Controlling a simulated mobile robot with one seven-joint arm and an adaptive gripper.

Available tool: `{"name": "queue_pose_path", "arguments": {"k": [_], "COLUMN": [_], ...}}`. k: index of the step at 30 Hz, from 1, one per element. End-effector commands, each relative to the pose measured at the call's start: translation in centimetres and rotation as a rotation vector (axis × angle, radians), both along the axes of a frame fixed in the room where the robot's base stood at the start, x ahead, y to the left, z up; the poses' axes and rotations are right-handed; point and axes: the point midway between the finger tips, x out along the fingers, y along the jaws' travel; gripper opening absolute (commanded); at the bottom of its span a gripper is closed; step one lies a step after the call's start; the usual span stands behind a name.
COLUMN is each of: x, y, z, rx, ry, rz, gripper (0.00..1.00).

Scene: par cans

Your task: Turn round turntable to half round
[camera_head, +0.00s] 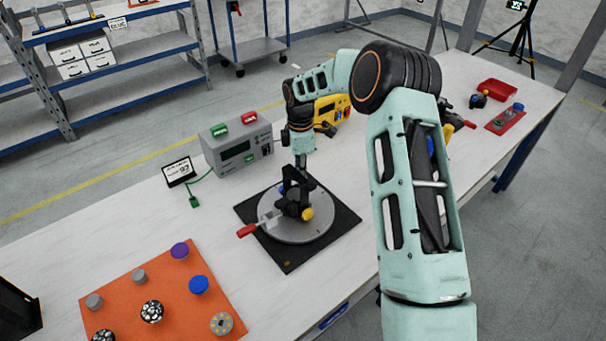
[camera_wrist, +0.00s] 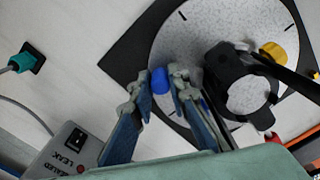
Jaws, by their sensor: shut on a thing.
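The turntable is a grey disc (camera_head: 297,236) on a black square base (camera_head: 286,261). In the wrist view the disc (camera_wrist: 195,35) shows black marks near its rim. A black ring-shaped fixture (camera_wrist: 230,70) stands on the disc, with a yellow knob (camera_head: 307,213) and a red-handled clamp (camera_head: 247,230) at its sides in the head view. My gripper (camera_head: 299,172) reaches down at the far side of the disc. In the wrist view my gripper (camera_wrist: 160,84) has its fingers on either side of a blue knob (camera_wrist: 160,79) near the disc's edge and is shut on it. The head view hides this contact.
A grey leak-test box (camera_head: 238,143) stands behind the turntable, with a yellow device (camera_head: 331,109) to its right. A small display (camera_head: 179,171) is at the left. An orange mat (camera_head: 165,300) holds several caps at front left. A red tray (camera_head: 497,90) lies far right.

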Motion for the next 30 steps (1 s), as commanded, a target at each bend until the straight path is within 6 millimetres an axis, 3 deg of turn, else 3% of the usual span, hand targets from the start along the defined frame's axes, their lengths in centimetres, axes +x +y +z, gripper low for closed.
{"name": "queue_pose_path", "arguments": {"k": [17,18,22,30], "x": [0.13,0.13,0.1,0.05], "y": [0.2,0.2,0.19,0.18], "z": [0.09,0.09,0.07,0.06], "rx": [0.001,0.001,0.0,0.0], "ry": [-0.003,-0.003,-0.002,-0.001], "rz": [0.017,0.017,0.017,0.017], "gripper": [0.0,0.17,0.32,0.33]}}
